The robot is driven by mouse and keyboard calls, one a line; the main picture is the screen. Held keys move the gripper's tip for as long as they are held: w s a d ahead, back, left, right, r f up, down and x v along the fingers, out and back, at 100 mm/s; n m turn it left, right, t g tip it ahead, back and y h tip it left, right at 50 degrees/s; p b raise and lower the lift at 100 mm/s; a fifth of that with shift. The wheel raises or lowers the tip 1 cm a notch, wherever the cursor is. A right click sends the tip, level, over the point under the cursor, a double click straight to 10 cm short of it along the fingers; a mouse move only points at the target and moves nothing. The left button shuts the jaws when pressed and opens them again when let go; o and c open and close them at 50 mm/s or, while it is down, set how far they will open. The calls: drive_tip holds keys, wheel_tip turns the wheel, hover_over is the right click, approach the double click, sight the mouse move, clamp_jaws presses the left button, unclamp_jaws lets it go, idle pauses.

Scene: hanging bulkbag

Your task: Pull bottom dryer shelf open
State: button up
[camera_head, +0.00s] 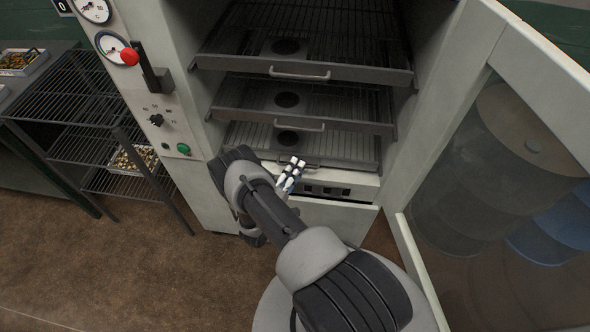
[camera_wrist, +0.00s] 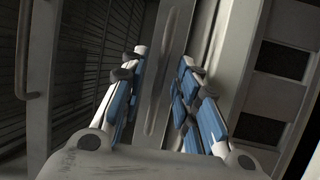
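The bottom dryer shelf (camera_head: 345,147) is a dark tray with a front lip, inside the open dryer cabinet. My gripper (camera_head: 293,168) is at its front, hiding part of the lip and most of its handle. In the wrist view, my gripper (camera_wrist: 163,90) has its two blue-and-white fingers spread apart. The bottom shelf's handle (camera_wrist: 157,75) shows between them as a long bar on the shelf's grey front. I cannot tell whether the fingers touch it.
The middle shelf (camera_head: 355,119) and top shelf (camera_head: 350,72) sit above, with handles in front. The glazed dryer door (camera_head: 408,235) stands open on the right. A control panel (camera_head: 160,110) is left, beside a wire rack (camera_head: 75,110). A panel with dark switches (camera_head: 325,190) lies below.

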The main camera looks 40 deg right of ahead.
drive_tip(key=shift+c, duration=0.3)
clamp_jaws()
idle(0.4)
